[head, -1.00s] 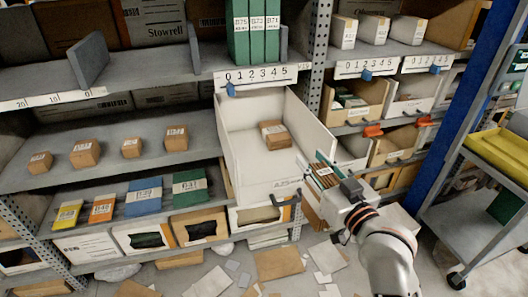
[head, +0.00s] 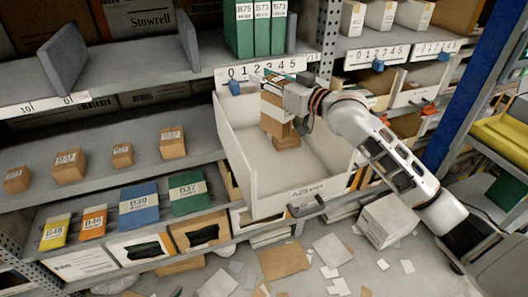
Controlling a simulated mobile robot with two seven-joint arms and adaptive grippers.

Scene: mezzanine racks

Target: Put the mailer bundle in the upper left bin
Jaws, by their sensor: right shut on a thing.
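The mailer bundle (head: 276,126) is a brown stack with a pale band, held upright over the back part of a pulled-out white bin (head: 318,184). My right gripper (head: 282,98) is shut on the bundle near its top; its arm reaches in from the right. The fingertips are partly hidden. A small brown box (head: 288,142) is in the bin just under the bundle, and I cannot tell whether they touch. The rest of the bin's floor shows bare. My left gripper is not in view.
A numbered shelf edge (head: 262,73) with green binders (head: 262,28) above it is close to the right gripper. Small brown boxes stand on the shelf left of the bin. A white box (head: 388,220) and loose papers lie on the floor. A cart stands at the right.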

